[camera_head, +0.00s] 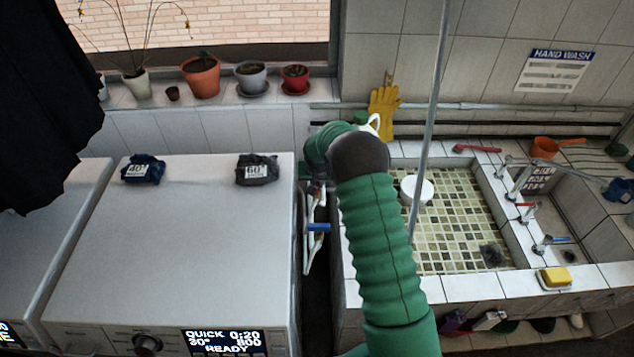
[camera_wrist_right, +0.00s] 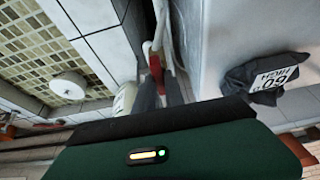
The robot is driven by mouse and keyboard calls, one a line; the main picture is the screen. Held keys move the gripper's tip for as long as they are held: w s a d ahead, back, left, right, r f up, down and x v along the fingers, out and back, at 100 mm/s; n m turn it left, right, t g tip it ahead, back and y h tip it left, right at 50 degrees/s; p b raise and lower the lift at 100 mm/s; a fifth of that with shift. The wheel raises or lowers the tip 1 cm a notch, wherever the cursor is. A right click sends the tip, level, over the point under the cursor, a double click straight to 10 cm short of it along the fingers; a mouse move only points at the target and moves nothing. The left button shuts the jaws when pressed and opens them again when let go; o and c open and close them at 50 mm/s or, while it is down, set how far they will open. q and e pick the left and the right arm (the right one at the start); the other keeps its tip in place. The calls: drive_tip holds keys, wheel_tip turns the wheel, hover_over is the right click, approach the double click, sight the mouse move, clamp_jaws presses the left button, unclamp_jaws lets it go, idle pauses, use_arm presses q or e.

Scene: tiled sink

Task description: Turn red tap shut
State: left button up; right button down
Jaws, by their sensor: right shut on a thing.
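The red tap (camera_wrist_right: 156,68) is in the gap between the white washing machine and the tiled sink. In the right wrist view its red handle lies between the dark fingers of my right gripper (camera_wrist_right: 160,84), which is shut on it. In the head view my green right arm hides most of the gripper and red tap; only a small bit of red shows beside the wrist. A tap with a blue handle (camera_head: 318,227) shows lower in the same gap, on white pipes. My left gripper is in neither view.
The washing machine (camera_head: 200,220) stands left of the gap, with dark cloth bundles on top. The tiled sink (camera_head: 455,289) is to the right, with other red and blue-handled taps. A thin grey pole (camera_head: 428,130) rises by my arm. The machine's top is mostly clear.

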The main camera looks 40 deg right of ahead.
drive_tip(key=shift+f, duration=0.1)
drive_tip(key=shift+a+f+m+b, duration=0.1)
drive_tip(key=shift+m+b, duration=0.5)
drive_tip(key=shift+b, duration=0.05)
drive_tip(key=shift+w+m+g+h+b, duration=0.1)
drive_tip(key=shift+m+g+h+b, duration=0.55)
drive_tip(key=shift+m, duration=0.55)
drive_tip(key=m, duration=0.2)
drive_tip(key=m+g+b, duration=0.1)
drive_tip(key=m, duration=0.1)
drive_tip(key=shift+w+g+b, duration=0.1)
drive_tip(key=shift+g+b, duration=0.15)
drive_tip(key=shift+b, duration=0.05)
drive_tip(key=m+g, duration=0.1)
drive_tip(key=m, duration=0.2)
drive_tip(key=shift+h, duration=0.25)
drive_tip(key=shift+w+m+g, duration=0.15)
drive_tip(key=shift+m+g, duration=0.15)
drive_tip(key=shift+m, duration=0.7)
drive_tip(key=m+g, duration=0.1)
drive_tip(key=m, duration=0.2)
drive_tip(key=shift+r+y+p, duration=0.2)
drive_tip(key=shift+y+p, duration=0.2)
drive_tip(key=shift+w+m, duration=0.1)
drive_tip(key=shift+m, duration=0.4)
